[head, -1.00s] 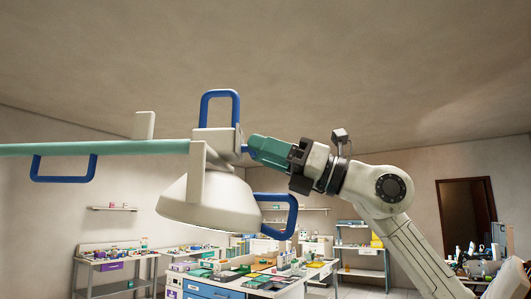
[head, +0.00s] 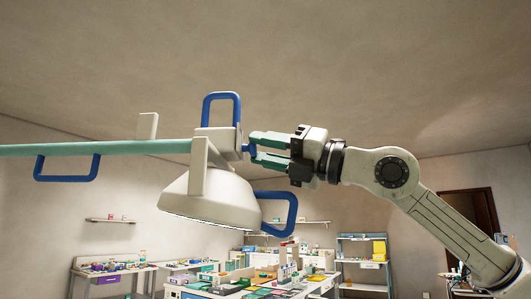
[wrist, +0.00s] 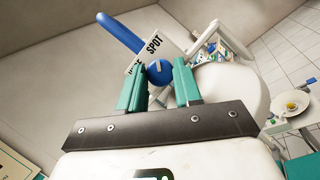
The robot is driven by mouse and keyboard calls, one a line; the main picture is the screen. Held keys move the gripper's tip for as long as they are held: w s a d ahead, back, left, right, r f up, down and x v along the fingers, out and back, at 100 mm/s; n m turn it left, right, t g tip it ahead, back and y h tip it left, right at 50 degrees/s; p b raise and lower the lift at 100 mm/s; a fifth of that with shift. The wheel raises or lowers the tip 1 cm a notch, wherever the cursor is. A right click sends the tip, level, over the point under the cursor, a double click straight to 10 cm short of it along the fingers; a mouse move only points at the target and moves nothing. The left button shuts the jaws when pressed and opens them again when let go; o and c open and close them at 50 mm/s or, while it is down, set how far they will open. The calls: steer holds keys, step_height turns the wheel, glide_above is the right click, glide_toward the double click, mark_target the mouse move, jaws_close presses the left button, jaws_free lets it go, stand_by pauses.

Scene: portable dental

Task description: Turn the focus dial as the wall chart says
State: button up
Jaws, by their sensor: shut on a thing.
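The focus dial is a small blue knob (wrist: 159,75) on the side of the dental lamp (head: 210,195); it also shows at the lamp's housing in the head view (head: 248,149). A pale mark on its face points toward the top of the wrist picture. A white label (wrist: 154,46) behind it reads "SPOT"; its other word is partly hidden by a finger. My gripper (head: 255,147) has its teal fingers on either side of the dial, shut on it, in the wrist view (wrist: 160,76). No readable wall chart is in view.
Blue handle loops (head: 278,214) stand out below and above the lamp housing. A green lamp arm (head: 95,148) runs left. Benches with small items (head: 110,272) and shelves (head: 362,262) stand lower, behind. Space above is clear.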

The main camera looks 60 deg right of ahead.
steer(key=o, duration=1)
steer(key=b+v, duration=0.2)
steer(key=v, duration=0.9)
steer(key=shift+b, duration=0.3)
